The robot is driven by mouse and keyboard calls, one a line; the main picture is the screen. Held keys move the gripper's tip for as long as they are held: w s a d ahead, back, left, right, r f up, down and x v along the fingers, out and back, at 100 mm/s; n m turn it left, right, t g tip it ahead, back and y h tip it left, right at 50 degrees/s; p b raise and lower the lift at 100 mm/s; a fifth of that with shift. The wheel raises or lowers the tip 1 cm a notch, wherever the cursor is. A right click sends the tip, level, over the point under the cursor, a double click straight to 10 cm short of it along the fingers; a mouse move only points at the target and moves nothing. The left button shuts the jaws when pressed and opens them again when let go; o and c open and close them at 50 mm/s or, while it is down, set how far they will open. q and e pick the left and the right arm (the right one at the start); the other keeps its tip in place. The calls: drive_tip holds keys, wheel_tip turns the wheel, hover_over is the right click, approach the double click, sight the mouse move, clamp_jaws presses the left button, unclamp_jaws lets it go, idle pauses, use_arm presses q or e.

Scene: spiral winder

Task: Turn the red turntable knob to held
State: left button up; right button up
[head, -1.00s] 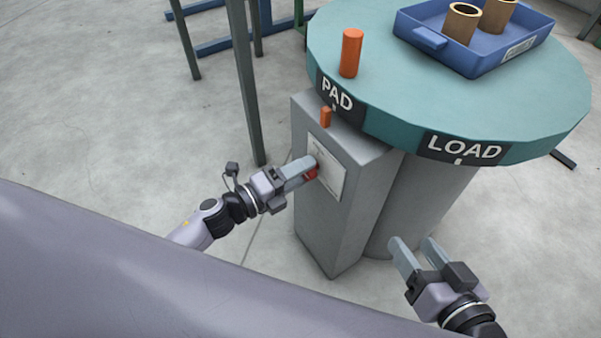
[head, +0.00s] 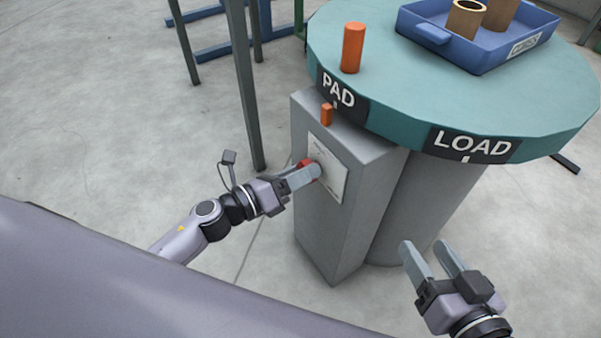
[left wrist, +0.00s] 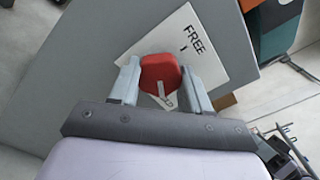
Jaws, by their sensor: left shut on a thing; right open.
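The red turntable knob (left wrist: 160,75) sits on a white label plate (left wrist: 205,48) on the grey box. In the left wrist view the word FREE shows on the plate beside a short tick, and the knob has a pale pointer line. My left gripper (left wrist: 165,85) is shut on the knob, one finger on each side. In the head view the left gripper (head: 305,176) reaches the plate from the left and partly hides the knob (head: 306,163). The word HELD is not readable. My right gripper (head: 432,262) is open and empty, low in front of the column.
The teal turntable (head: 400,95) overhangs the grey box (head: 355,165). It carries an orange peg (head: 353,48), PAD and LOAD labels, and a blue tray (head: 485,60) with brown tubes (head: 466,20). A small orange post (head: 327,114) stands on the box. Dark frame legs (head: 245,90) stand behind.

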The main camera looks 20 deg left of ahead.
idle(0.4)
use_arm(q)
drive_tip(key=o, duration=1.1)
drive_tip(key=shift+c, duration=0.2)
use_arm(e)
drive_tip(key=shift+f, duration=0.15)
use_arm(q)
drive_tip(key=shift+s+a, duration=0.1)
drive_tip(key=v, duration=0.7)
drive_tip(key=shift+p, duration=0.3)
use_arm(e)
drive_tip(key=shift+a+f, duration=0.1)
drive_tip(key=shift+a, duration=0.1)
